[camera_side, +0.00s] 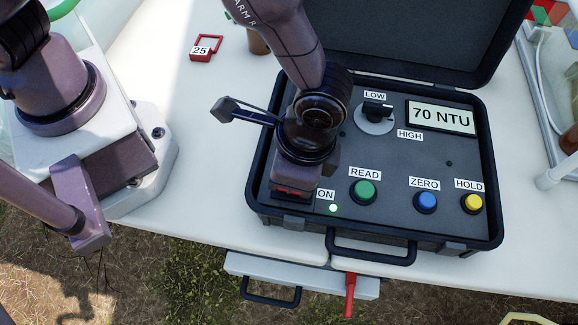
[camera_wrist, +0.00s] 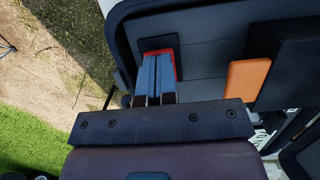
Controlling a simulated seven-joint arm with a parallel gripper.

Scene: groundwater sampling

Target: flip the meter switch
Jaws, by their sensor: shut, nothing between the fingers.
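The meter is an open black case (camera_side: 385,166) with a grey panel; its screen (camera_side: 441,117) reads 70 NTU. The red meter switch (camera_side: 288,192) sits in a dark frame at the panel's front left, left of the ON label. A small green light (camera_side: 333,208) below that label is lit. My gripper is right over the switch, and its body hides most of it in the side view. In the wrist view my gripper (camera_wrist: 155,88) is shut, fingers together, with red switch edges (camera_wrist: 177,65) showing around the tips. The switch's tilt is hidden, and contact looks likely but is unclear.
Green READ (camera_side: 364,190), blue ZERO (camera_side: 426,201) and yellow HOLD (camera_side: 472,202) buttons line the panel front. A LOW/HIGH knob (camera_side: 376,111) stands behind. The raised lid (camera_side: 415,40) is at the back. An orange piece (camera_wrist: 248,80) shows right of the fingers in the wrist view.

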